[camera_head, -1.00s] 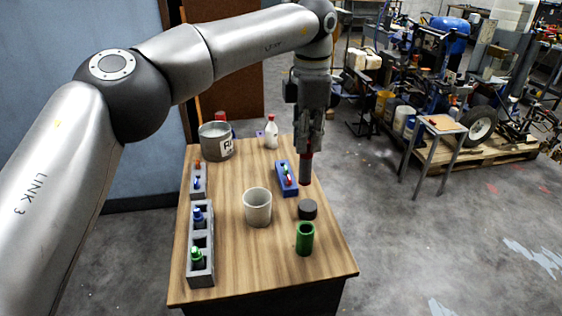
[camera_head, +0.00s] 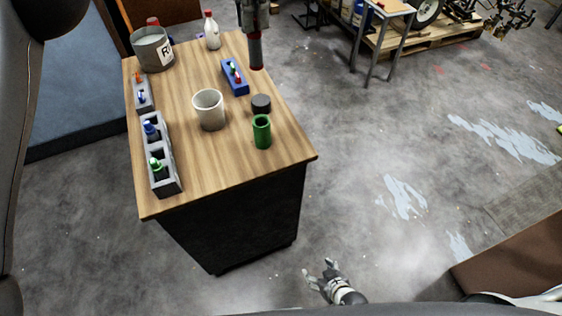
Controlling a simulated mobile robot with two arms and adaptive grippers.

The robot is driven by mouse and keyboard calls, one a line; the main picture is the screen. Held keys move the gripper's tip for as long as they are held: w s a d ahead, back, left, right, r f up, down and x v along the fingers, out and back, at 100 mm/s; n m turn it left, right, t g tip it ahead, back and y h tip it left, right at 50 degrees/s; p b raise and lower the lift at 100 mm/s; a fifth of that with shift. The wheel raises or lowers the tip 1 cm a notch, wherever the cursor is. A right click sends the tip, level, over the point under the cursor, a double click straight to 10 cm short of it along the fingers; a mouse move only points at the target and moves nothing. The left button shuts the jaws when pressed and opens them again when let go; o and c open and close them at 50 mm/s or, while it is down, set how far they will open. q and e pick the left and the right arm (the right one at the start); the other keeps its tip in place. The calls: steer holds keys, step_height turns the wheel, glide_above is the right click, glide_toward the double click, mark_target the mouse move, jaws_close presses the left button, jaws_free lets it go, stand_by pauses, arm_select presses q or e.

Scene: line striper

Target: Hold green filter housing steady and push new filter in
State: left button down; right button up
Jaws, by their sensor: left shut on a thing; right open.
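The green filter housing (camera_head: 262,131) stands upright on the wooden table near its right edge, with its open top facing up. My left gripper (camera_head: 254,28) is at the top of the view, partly cut off. It is shut on a dark cylinder with red ends, likely the new filter (camera_head: 256,52), and holds it upright, apart from the housing and beyond it. My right gripper (camera_head: 322,272) is open and empty at the bottom of the view, in front of the table and away from the housing.
A black round cap (camera_head: 261,104) sits just behind the housing. A beige cup (camera_head: 209,110) stands to its left. A blue tray (camera_head: 235,77), grey block holders (camera_head: 161,155), a metal pot (camera_head: 152,49) and a white bottle (camera_head: 212,30) are also on the table (camera_head: 220,165). The table's front is clear.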

steer(key=w+a+r+t+y, duration=0.1)
steer(key=w+a+r+t, duration=0.15)
steer(key=w+r, duration=0.45)
steer(key=w+a+r+t+y, duration=0.1)
steer(key=w+a+r+t, duration=0.1)
steer(key=w+a+r, duration=0.5)
steer(key=t+y, duration=0.1)
steer(key=t, duration=0.4)
glide_toward(265, 133)
steer(key=x, duration=1.1)
steer(key=shift+c, duration=0.2)
steer(key=c, duration=1.3)
arm_select(q)
step_height(265, 133, down, 15)
steer(key=shift+f, duration=0.2)
